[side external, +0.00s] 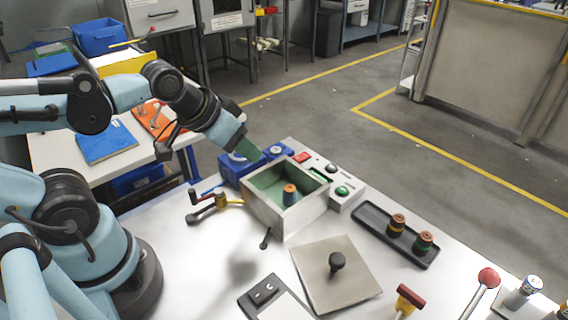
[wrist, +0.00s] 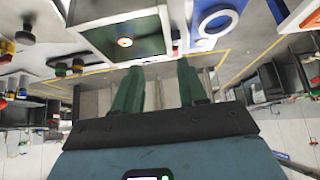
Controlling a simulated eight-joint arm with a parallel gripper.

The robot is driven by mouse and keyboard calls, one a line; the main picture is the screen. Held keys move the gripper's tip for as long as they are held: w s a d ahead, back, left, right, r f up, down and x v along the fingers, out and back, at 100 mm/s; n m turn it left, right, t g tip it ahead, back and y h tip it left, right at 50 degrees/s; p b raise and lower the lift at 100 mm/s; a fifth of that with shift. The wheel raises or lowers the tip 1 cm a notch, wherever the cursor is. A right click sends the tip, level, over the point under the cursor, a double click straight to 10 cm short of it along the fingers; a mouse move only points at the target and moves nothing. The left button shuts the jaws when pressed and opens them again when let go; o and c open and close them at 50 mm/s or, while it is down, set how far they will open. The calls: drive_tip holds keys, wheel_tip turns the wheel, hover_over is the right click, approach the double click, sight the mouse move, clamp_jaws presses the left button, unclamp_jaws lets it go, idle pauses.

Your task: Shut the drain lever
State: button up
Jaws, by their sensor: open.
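No lever is labelled as the drain lever. A yellow fitting with a dark crank-like handle (side external: 205,203) sits on the table left of the open box (side external: 268,222). A small black lever (side external: 266,238) sticks out by the box's near side; I cannot tell which of these is the drain lever. My gripper (side external: 249,150) is above and behind the box, near the blue device, touching no lever. In the wrist view its two green fingers (wrist: 158,88) are apart with nothing between them. The box shows at the top of the wrist view (wrist: 128,32).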

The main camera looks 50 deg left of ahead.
drive_tip(key=s+a+n+g, duration=0.2)
drive_tip(key=s+a+g, duration=0.1)
drive_tip(key=s+a, duration=0.1)
drive_tip(key=n+g, duration=0.3)
drive_tip(key=g, duration=0.1)
approach(191, 190)
drive_tip(key=shift+w+f, duration=0.15)
drive_tip(key=shift+f, duration=5.05)
clamp_jaws()
